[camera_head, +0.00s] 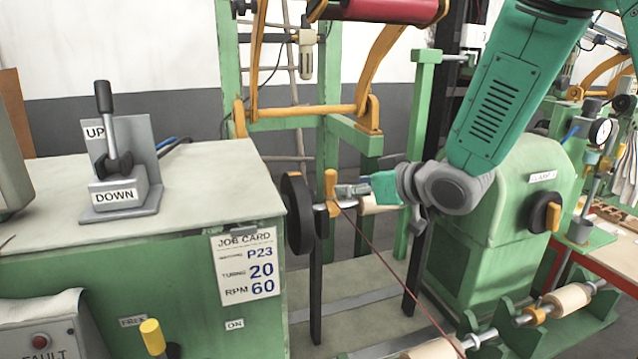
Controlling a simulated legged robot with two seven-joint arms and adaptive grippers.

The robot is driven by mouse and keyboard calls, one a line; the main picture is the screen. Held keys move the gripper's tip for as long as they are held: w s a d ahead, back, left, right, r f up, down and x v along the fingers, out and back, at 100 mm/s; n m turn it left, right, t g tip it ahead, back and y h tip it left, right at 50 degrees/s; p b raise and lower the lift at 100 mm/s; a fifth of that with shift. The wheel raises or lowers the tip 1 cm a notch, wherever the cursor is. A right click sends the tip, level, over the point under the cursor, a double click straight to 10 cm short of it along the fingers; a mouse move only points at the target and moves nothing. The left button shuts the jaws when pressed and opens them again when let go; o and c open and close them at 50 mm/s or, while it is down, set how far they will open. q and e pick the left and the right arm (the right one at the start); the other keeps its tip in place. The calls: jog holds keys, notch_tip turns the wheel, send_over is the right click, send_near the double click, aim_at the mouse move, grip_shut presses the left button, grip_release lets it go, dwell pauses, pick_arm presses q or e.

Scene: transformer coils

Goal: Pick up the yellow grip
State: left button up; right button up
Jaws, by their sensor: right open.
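An upright orange-yellow grip (331,188) stands beside the dark round wheel (297,212) at the right end of the green bench. My right gripper (346,191) comes in from the right, its fingers pointing left at this grip. The jaws are open; the fingertips are close to the grip, and I cannot tell whether they touch it. A second, brighter yellow grip (153,337) tops a lever low on the front of the bench, between two labels. It is clear of my gripper. My left gripper is not in view.
A lever box (120,193) marked UP and DOWN stands on the bench top (190,195). A thin reddish wire (395,262) runs from near the wheel to the lower right. A green machine (505,215) with a dark knob stands right of my gripper.

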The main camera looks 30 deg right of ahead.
aim_at(327, 190)
jog(key=x, duration=1)
jog(key=shift+s+d+f, duration=0.15)
jog(key=shift+f, duration=0.15)
jog(key=shift+d, duration=0.15)
jog(key=shift+d+f, duration=0.2)
jog(key=shift+d, duration=0.5)
grip_shut()
jog(key=shift+d, duration=0.1)
jog(key=shift+a+r, duration=0.1)
jog(key=shift+a, duration=0.4)
jog(key=shift+a+r, duration=0.15)
jog(key=shift+r, duration=0.15)
jog(key=r, duration=0.5)
jog(key=d+r+p, duration=0.1)
jog(key=r, duration=0.2)
jog(key=shift+r, duration=0.25)
jog(key=shift+a+r, duration=0.3)
jog(key=shift+r, duration=0.2)
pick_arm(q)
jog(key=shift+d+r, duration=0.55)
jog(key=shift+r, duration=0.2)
pick_arm(e)
jog(key=shift+a, duration=0.15)
